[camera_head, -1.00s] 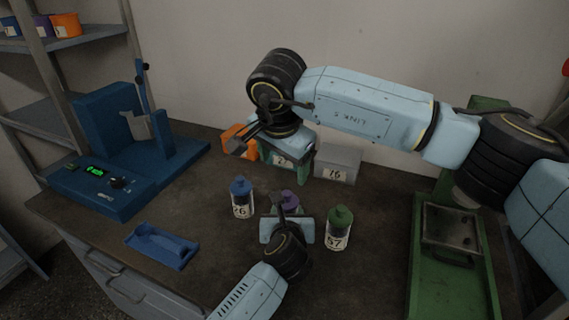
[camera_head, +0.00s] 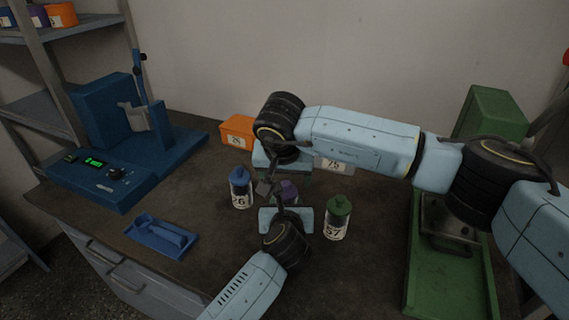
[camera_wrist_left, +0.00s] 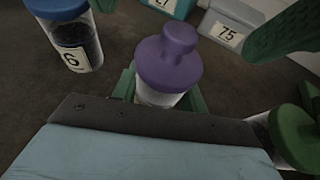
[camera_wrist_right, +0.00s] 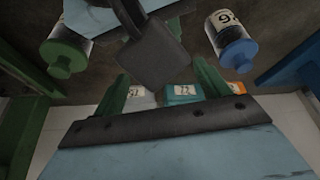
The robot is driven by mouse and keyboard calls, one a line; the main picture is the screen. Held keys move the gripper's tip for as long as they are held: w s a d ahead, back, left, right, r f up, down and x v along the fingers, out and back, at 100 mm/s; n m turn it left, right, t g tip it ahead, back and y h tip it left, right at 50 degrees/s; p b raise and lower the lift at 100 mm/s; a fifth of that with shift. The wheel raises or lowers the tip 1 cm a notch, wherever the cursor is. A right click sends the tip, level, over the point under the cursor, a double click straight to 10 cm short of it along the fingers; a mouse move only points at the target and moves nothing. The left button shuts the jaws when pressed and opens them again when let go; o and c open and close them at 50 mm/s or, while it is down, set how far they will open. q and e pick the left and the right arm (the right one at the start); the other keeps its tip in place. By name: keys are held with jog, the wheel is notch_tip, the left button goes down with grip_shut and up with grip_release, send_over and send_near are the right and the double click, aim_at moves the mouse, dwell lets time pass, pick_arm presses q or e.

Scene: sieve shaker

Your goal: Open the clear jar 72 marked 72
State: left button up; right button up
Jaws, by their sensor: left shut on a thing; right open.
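A clear jar with a purple lid (camera_head: 287,189) stands on the bench between two other jars; its label is hidden. In the left wrist view the purple lid (camera_wrist_left: 168,58) has a raised knob, and clear wall shows below it. My left gripper (camera_wrist_left: 160,92) is shut around the jar's body, a green finger on each side.
A blue-lidded jar (camera_head: 240,188) stands left and a green-lidded jar (camera_head: 337,219) right, both close to the grippers. Bins, including an orange one (camera_head: 238,130), stand behind. A blue machine (camera_head: 110,150), blue tray (camera_head: 160,236) and green machine (camera_head: 445,270) flank the bench.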

aim_at(286, 182)
jog(key=shift+x, duration=1.55)
jog(key=c, duration=1.2)
jog(key=shift+r, duration=0.1)
jog(key=shift+r, duration=0.15)
jog(key=shift+r, duration=0.95)
jog(key=shift+r, duration=2)
pick_arm(q)
jog(key=o, duration=1.5)
